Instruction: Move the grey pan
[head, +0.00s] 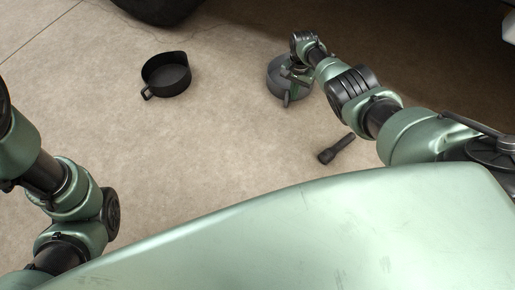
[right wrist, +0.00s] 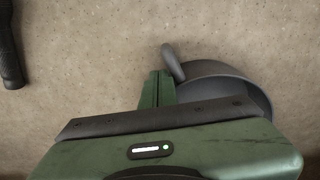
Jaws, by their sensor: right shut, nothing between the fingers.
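The grey pan (head: 274,80) stands on the concrete floor, right of centre in the head view, partly covered by my right arm and gripper. In the right wrist view the grey pan (right wrist: 235,78) shows its rim and inner wall, with its loop handle (right wrist: 172,62) pointing up the picture. My right gripper (head: 287,97) is shut and empty. Its closed fingers (right wrist: 159,75) are just left of the handle in the right wrist view; I cannot tell whether they touch it. My left arm shows at the left of the head view, but its gripper does not.
A black pan (head: 167,76) stands on the floor to the left. A black flashlight (head: 336,149) lies nearer me, below my right arm; a dark rod-like thing (right wrist: 9,50) shows in the right wrist view. A vehicle tyre (head: 158,8) is at the top. The floor between the pans is clear.

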